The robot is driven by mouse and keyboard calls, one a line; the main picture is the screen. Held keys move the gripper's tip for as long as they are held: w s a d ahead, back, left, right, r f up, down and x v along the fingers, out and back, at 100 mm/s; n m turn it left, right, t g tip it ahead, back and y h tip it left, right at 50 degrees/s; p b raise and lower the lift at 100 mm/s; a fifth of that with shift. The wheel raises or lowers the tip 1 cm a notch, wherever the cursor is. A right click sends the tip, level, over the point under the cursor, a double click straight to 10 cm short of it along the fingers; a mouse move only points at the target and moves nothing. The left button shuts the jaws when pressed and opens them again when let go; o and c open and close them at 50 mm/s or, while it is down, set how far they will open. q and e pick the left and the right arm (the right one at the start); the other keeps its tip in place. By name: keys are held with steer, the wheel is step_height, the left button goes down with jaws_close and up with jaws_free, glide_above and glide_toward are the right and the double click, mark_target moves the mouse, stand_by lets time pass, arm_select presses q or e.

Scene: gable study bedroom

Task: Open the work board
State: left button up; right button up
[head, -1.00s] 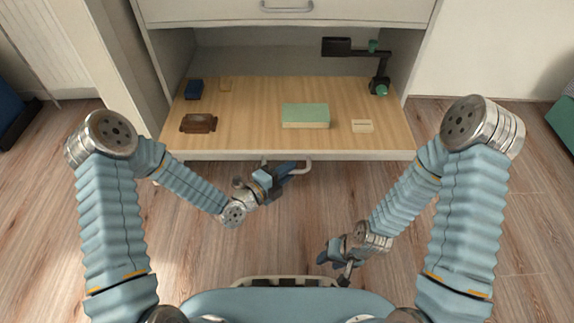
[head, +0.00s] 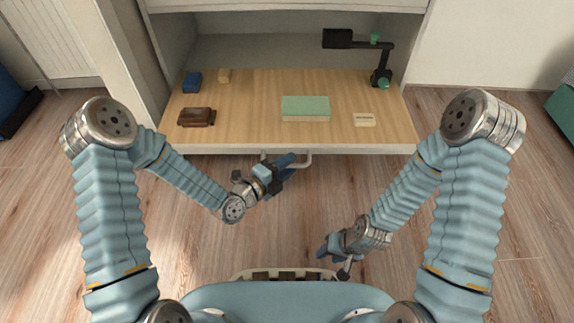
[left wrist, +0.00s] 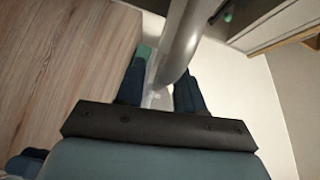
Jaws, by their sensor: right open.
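The work board (head: 252,120) is a light wood panel in the cabinet, extending out at the front with its pale front edge toward me. A pale bar handle (head: 308,159) hangs under that edge. My left gripper (head: 290,160) is at the handle in the head view. In the left wrist view its two dark fingers (left wrist: 160,90) stand apart, with the grey curved bar (left wrist: 182,40) at the gap between them. A gap shows beside the bar, so the gripper looks open. My right gripper (head: 335,257) is open and empty, low over the floor near my base.
On the board are a brown object (head: 196,117), a blue box (head: 192,83), a small tan block (head: 223,76), a green-topped box (head: 305,108), a cream piece (head: 364,119) and a black desk lamp (head: 381,76). Wooden floor (head: 300,215) before the board is clear.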

arm_select(q)
steer(key=p+v, duration=0.2)
steer(key=v, duration=1.1)
steer(key=shift+s+a+p, duration=0.25)
steer(key=shift+s+p, duration=0.05)
steer(key=shift+s, duration=0.05)
steer(key=s+a+f+n+g+y+p, duration=0.1)
steer(key=s+n+g+y+p, duration=0.3)
steer(key=n, duration=0.9)
steer(key=s+a+f+n+g+y+p, duration=0.1)
steer(key=s+f+n+g+y+p, duration=0.2)
steer(key=n, duration=1.1)
steer(key=s+g+p, duration=0.3)
steer(key=p, duration=0.1)
steer(key=shift+g+y+p, duration=0.3)
steer(key=shift+y, duration=0.1)
